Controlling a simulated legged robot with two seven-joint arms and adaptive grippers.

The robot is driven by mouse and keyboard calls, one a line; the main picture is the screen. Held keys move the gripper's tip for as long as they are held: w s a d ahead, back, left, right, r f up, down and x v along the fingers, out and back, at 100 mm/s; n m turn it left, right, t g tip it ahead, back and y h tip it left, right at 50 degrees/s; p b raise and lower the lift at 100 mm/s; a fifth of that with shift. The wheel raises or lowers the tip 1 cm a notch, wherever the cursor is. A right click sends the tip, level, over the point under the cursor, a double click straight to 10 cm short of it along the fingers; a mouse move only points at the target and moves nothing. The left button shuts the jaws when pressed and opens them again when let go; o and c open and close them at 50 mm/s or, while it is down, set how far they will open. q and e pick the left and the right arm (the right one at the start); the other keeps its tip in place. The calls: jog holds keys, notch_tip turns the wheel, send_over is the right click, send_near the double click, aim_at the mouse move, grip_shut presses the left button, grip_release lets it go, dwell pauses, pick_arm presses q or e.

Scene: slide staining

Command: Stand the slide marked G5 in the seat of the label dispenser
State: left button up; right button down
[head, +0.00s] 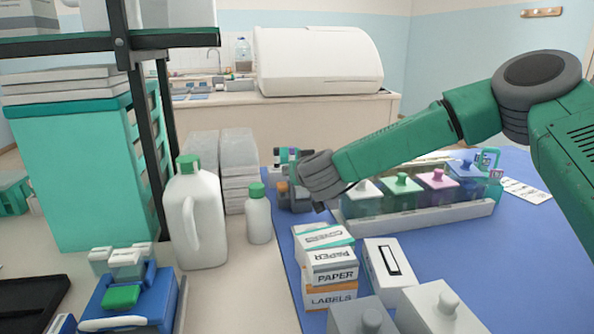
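A blue device (131,299) with a green pad on its front stands at the lower left, cut by the frame's bottom edge. White upright pieces show at its back. It may be the label dispenser, but I cannot read a name on it. I cannot make out a slide marked G5. A green-handled holder (489,159) with small dark-marked tags stands at the right end of the staining jars; its marks are too small to read. My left gripper is out of view.
A white tray (420,219) holds staining jars with coloured lids. A white jug (196,220) and small bottle (258,217) stand left.

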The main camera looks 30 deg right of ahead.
jog(key=shift+f, duration=0.2)
dwell(0.5)
jog(key=c, duration=1.1)
grip_release()
jog(key=v, duration=1.1)
jog(key=shift+s+r, duration=0.1)
jog(key=shift+s, duration=0.3)
